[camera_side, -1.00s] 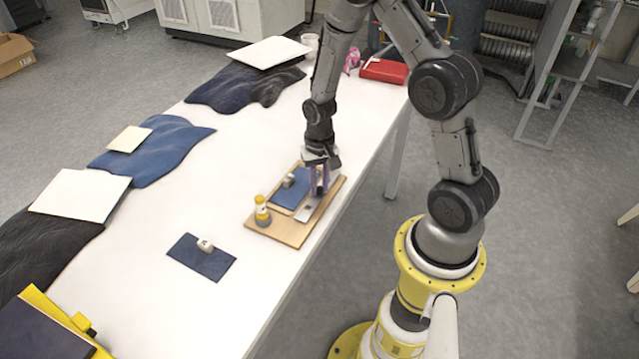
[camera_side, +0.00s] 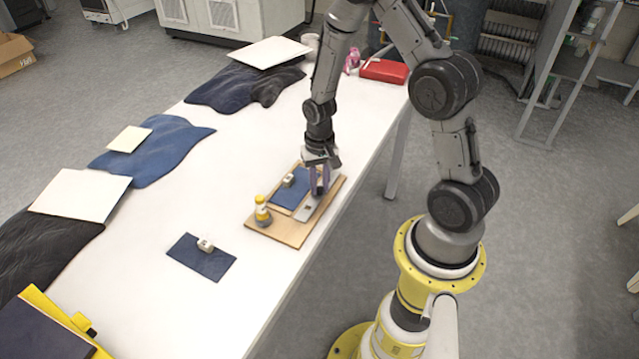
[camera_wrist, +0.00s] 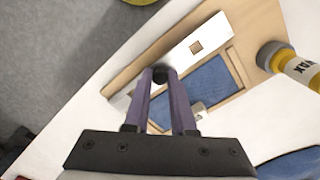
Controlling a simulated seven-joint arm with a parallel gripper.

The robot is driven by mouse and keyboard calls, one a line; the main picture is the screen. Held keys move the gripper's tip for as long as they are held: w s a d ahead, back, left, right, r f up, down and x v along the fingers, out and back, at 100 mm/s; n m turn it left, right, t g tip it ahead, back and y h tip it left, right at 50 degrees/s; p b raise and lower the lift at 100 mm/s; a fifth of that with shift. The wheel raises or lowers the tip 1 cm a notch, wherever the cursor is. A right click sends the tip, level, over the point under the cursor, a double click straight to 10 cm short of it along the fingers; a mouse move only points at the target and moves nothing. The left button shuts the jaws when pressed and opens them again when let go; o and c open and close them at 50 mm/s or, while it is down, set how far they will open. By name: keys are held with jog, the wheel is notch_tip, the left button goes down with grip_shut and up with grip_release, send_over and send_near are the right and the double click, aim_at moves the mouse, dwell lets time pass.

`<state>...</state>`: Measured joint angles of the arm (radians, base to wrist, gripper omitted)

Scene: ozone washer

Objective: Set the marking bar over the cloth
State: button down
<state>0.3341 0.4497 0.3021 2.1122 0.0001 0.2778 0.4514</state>
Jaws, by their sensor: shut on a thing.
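The marking bar is a flat pale bar (camera_side: 306,211) with a small square window. It also shows in the wrist view (camera_wrist: 214,36), running diagonally along one side of the wooden board (camera_side: 284,234). My gripper (camera_wrist: 161,76) is shut on the bar's dark round knob. In the side view my gripper (camera_side: 319,191) covers part of the bar. The blue cloth (camera_side: 287,198) lies framed on the board, beside the bar; it also shows in the wrist view (camera_wrist: 212,86). I cannot tell whether the bar touches the board.
A small pale block (camera_side: 289,180) sits on the cloth. A dark patch (camera_side: 198,262) with another block (camera_side: 205,245) lies on the white table. The table's right edge is close to the board.

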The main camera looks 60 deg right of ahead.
jog(key=shift+w, duration=0.1)
jog(key=shift+w, duration=2.7)
jog(key=c, duration=0.8)
grip_release()
jog(key=shift+o, duration=0.3)
jog(key=shift+r, duration=0.1)
notch_tip(320, 180, up, 14)
